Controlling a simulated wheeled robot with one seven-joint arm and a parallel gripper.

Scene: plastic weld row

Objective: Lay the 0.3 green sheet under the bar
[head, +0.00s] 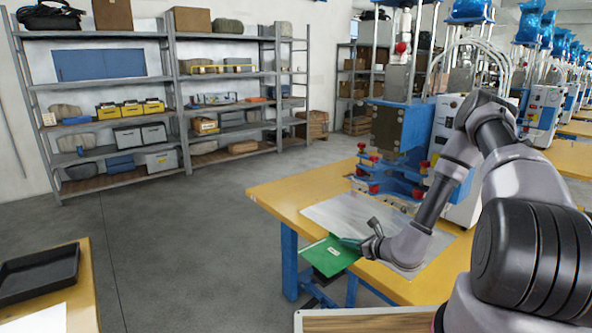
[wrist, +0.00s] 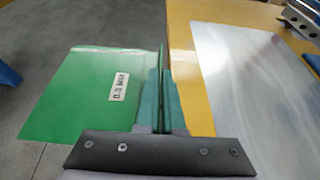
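The green sheet (head: 330,256) is held out past the near left corner of the yellow table, over the floor. In the wrist view the green sheet (wrist: 85,100) carries a white label reading about "0.3". My gripper (head: 372,246) is shut on the sheet's edge; its teal fingers (wrist: 162,90) are close together in the wrist view. The blue welding press (head: 400,135) stands on the table behind the gripper. Its low blue bar (head: 390,178) with red knobs lies above the far part of the metal plate; the gap under it is hard to see.
A grey metal plate (head: 350,215) lies on the yellow table (head: 290,195), to the right of the sheet in the wrist view (wrist: 250,80). A black tray (head: 40,275) sits on another table at lower left. Shelves (head: 110,90) line the wall; floor between is clear.

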